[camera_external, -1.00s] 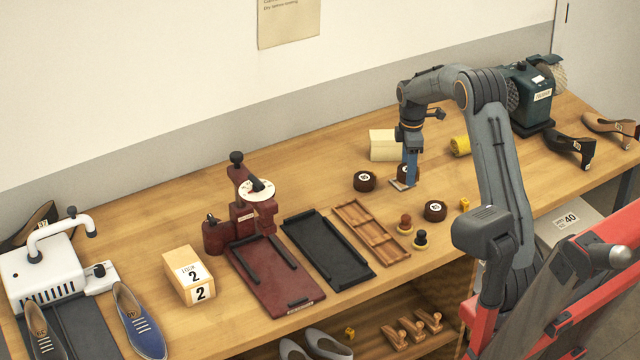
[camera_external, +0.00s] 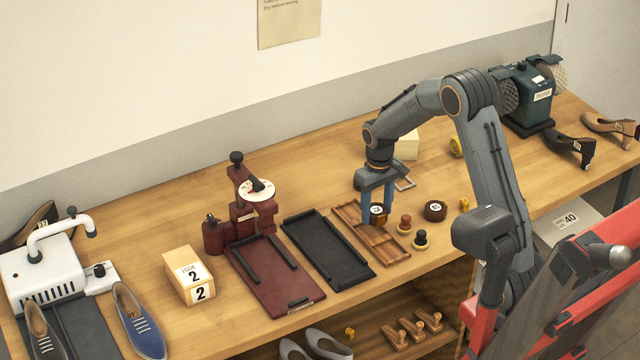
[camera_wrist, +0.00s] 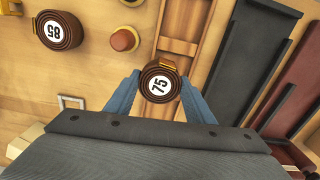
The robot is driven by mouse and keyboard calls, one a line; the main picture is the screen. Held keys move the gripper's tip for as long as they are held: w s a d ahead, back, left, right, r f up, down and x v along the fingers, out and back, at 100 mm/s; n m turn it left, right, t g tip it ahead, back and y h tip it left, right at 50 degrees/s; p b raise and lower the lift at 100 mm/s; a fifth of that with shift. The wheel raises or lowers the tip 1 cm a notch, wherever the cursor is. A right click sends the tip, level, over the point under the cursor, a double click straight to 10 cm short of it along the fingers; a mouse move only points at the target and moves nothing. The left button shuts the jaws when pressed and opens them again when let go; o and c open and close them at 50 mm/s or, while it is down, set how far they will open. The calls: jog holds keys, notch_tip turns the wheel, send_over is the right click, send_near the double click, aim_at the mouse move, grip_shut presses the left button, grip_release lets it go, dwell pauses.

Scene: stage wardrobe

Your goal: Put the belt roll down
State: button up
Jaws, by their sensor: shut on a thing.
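My gripper (camera_external: 379,220) is shut on a dark brown belt roll (camera_external: 377,217), with one blue finger on each side. In the wrist view the roll (camera_wrist: 160,82) faces the camera with a white label reading 75. The wooden compartment tray (camera_external: 372,234) lies beside and partly behind the roll; in the wrist view the tray (camera_wrist: 178,47) runs up from it. I cannot tell whether the roll hangs above the tray or touches anything. Another belt roll (camera_external: 435,211), labelled 85 in the wrist view (camera_wrist: 60,30), lies on the bench to the right.
Two knobbed stampers (camera_external: 405,224) stand right of the wooden tray. A black tray (camera_external: 325,250) and a red press (camera_external: 270,270) are to its left. A small metal frame (camera_external: 405,184) and a cream box (camera_external: 407,146) lie behind the gripper. Bare bench lies around the metal frame.

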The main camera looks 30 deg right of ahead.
aim_at(382, 200)
jog(key=m, duration=0.4)
dwell(0.5)
jog(key=w+d+r+n+p, duration=0.2)
jog(key=w+d+r+n, duration=0.35)
jog(key=w+d, duration=0.4)
jog(key=f+p, duration=0.1)
jog(key=f, duration=0.2)
jog(key=f+p, duration=0.1)
jog(key=f, duration=0.2)
jog(key=f+p, duration=0.1)
jog(key=f, duration=0.2)
jog(key=shift+w+a+f, duration=0.15)
jog(key=shift+w+a, duration=0.1)
jog(key=shift+w, duration=0.05)
jog(key=shift+f, duration=0.1)
jog(key=o, duration=1.1)
